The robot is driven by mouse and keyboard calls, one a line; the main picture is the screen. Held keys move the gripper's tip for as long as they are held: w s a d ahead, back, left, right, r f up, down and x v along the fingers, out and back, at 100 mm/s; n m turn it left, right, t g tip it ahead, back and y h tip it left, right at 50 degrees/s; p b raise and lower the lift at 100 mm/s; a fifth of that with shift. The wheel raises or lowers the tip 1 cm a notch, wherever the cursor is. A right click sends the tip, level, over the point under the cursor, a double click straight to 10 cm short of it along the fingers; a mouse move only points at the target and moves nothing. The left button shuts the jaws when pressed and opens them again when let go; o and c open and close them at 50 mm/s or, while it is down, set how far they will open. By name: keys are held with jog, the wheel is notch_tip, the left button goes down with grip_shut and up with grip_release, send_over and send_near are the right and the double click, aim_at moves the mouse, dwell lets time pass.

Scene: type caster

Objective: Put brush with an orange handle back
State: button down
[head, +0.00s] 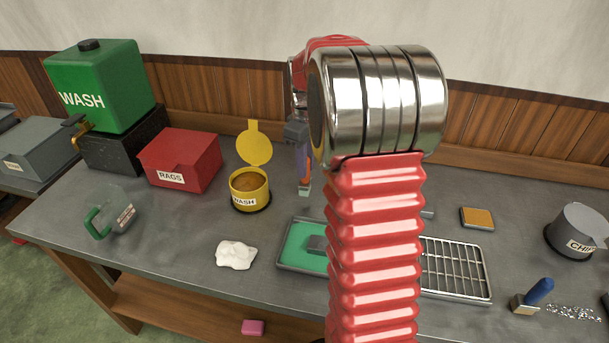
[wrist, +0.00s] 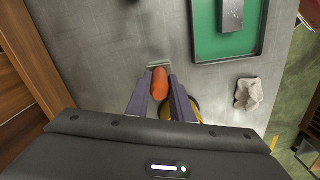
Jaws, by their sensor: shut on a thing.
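My gripper (head: 301,150) hangs over the back of the bench, pointing down, to the right of the yellow wash tin. Its purple fingers (wrist: 161,96) are shut on the orange handle of a brush (wrist: 160,82). In the head view the brush (head: 304,187) is mostly hidden by the fingers; its lower end points down. I cannot tell whether that end touches the bench. The yellow wash tin (head: 250,190) has its lid (head: 254,143) raised and brownish contents; in the wrist view it is mostly hidden behind the gripper.
A green tray (head: 300,262) and a wire rack (head: 455,270) lie in front, partly behind my arm. A white rag (head: 236,254), a red rags box (head: 180,160), a green-handled jug (head: 112,212), a blue-handled brush (head: 533,295) and a chip bin (head: 577,232) stand around.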

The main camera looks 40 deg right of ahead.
jog(key=shift+f, duration=1.85)
jog(key=c, duration=1.6)
grip_release()
jog(key=shift+o, duration=0.2)
notch_tip(320, 180, up, 12)
jog(key=shift+f, duration=0.1)
